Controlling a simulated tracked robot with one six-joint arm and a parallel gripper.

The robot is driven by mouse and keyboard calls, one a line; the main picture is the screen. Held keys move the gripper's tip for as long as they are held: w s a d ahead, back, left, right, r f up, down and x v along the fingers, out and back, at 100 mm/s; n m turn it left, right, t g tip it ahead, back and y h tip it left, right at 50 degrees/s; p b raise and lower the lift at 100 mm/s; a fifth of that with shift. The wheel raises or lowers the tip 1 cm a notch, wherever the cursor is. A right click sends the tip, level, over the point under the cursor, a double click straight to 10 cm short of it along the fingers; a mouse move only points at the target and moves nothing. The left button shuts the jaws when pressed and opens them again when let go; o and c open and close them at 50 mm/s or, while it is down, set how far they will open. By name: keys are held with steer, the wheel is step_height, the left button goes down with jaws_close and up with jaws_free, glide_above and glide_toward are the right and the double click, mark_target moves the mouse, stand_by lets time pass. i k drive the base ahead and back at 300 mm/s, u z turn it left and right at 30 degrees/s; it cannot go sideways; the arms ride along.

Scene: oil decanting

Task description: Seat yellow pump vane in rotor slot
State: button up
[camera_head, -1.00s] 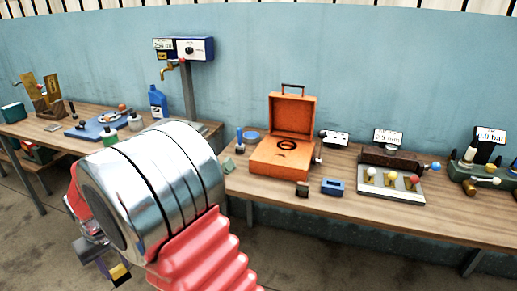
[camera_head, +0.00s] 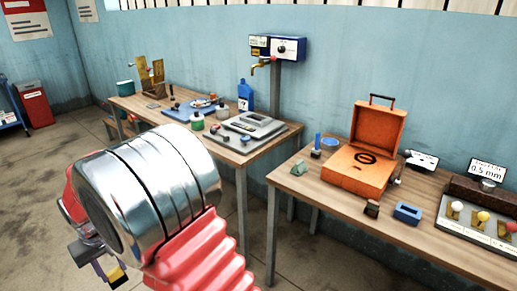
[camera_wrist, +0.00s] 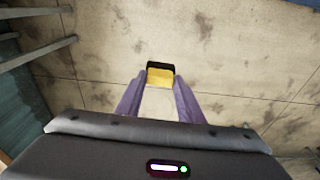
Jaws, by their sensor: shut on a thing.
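The yellow pump vane (camera_wrist: 160,77), a small yellow block with a dark far end, sits between the purple fingers of my gripper (camera_wrist: 159,86) in the wrist view. The gripper is shut on it, above bare concrete floor. In the head view the vane (camera_head: 117,274) shows as a small yellow patch at the lower left, by my gripper (camera_head: 108,275). My wrist hides part of the gripper there. I cannot make out the rotor or its slot in either view.
The left bench (camera_head: 262,150) carries a grey device (camera_head: 252,125), a blue bottle (camera_head: 245,97) and a blue tray (camera_head: 188,112). The right bench (camera_head: 310,192) carries an open orange case (camera_head: 360,168) and a blue block (camera_head: 407,212). A gap separates the benches.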

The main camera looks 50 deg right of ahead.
mark_target(366, 173)
steer(key=u, duration=0.4)
steer(key=k, duration=0.6)
steer(key=z, duration=0.65)
steer(key=k, duration=0.65)
steer(key=z, duration=0.6)
steer(key=i, duration=1.45)
steer(key=z, duration=0.5)
